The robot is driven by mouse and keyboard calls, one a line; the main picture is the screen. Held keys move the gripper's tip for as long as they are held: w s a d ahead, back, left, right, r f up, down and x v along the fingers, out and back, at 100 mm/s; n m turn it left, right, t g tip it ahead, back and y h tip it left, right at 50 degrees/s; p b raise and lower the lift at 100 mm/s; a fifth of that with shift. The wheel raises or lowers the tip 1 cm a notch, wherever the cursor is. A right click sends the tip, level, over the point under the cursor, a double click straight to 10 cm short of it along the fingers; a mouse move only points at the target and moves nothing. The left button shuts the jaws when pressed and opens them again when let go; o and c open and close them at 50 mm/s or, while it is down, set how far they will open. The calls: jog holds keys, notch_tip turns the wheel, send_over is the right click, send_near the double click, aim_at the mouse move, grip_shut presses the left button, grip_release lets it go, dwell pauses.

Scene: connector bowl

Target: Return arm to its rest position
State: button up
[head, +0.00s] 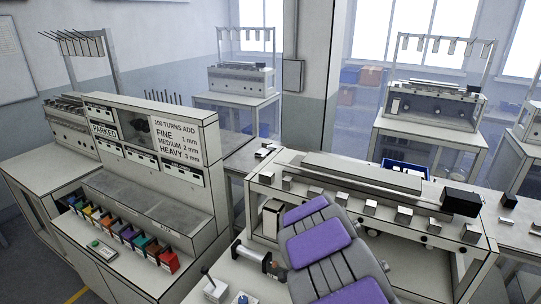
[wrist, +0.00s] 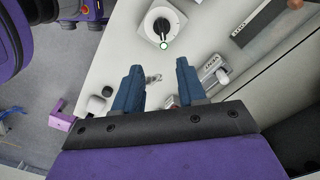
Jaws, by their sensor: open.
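My gripper (wrist: 158,66) shows in the wrist view, with two blue fingers spread apart and nothing between them. I cannot tell whether the fingers touch the surface. I cannot make out the gripper in the head view.
A parked console (head: 150,140) with a row of coloured bins (head: 125,235) stands left. A long white machine (head: 370,205) with several metal blocks stands ahead. More benches (head: 430,125) stand behind. Open floor (wrist: 35,150) shows left of the machine edge, near a purple bracket (wrist: 60,121).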

jog(key=s+r+n+b, duration=0.3)
jog(key=s+r, duration=0.4)
jog(key=s+r+n+g+b, duration=0.1)
jog(key=s+n, duration=0.5)
jog(key=s, duration=0.7)
jog(key=s+r+n+b, duration=0.3)
jog(key=s+n+b, duration=0.1)
jog(key=s, duration=0.9)
jog(key=shift+a+r+n+g, duration=0.2)
jog(key=shift+n+g, duration=0.2)
jog(key=shift+n, duration=0.5)
jog(key=shift+s, duration=0.1)
